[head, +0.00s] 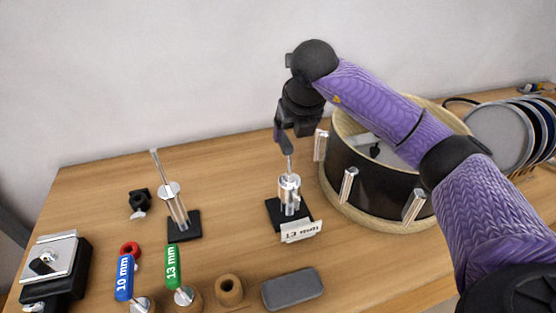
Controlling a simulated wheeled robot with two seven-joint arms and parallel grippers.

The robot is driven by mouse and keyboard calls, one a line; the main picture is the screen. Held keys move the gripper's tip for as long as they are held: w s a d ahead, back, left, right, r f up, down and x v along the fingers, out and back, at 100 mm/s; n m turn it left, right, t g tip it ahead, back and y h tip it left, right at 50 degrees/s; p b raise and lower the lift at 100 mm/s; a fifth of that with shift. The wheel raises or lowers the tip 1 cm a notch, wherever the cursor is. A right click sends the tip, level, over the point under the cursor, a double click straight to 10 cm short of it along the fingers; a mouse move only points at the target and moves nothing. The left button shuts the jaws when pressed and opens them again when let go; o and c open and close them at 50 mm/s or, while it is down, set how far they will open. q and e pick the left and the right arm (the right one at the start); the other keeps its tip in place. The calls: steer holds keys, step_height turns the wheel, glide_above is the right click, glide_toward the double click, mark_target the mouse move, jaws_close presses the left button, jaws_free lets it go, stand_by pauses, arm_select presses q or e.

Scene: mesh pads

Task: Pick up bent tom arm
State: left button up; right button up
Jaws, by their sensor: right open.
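A silver tom arm (289,190) with a thin upright rod stands on a small black base at the middle of the table. A white card (301,231) reading 13 mm is in front of it. A second silver tom arm (172,196) with a tilted rod stands on a black base (184,226) to the left. Which one is the bent arm is not certain from this view. My right gripper (285,143) is open and points down at the top of the middle arm's rod; whether it touches the rod cannot be told. My left gripper is out of view.
A black drum (370,180) with silver lugs stands close to the right of the middle arm, partly behind my right arm. Blue (124,278) and green (172,267) handled tools, a wooden ring (229,290) and a grey case (292,289) lie in front. Round pads (500,135) stand far right.

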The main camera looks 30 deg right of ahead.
mark_target(290, 148)
steer(key=x, duration=0.3)
steer(key=shift+s, duration=0.3)
steer(key=b+x, duration=0.1)
steer(key=x, duration=0.4)
steer(key=shift+a, duration=0.1)
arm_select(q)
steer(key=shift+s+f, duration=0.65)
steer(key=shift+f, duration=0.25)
arm_select(e)
steer(key=shift+r, duration=0.1)
steer(key=shift+c, duration=0.2)
steer(key=shift+c, duration=1.3)
jaws_close()
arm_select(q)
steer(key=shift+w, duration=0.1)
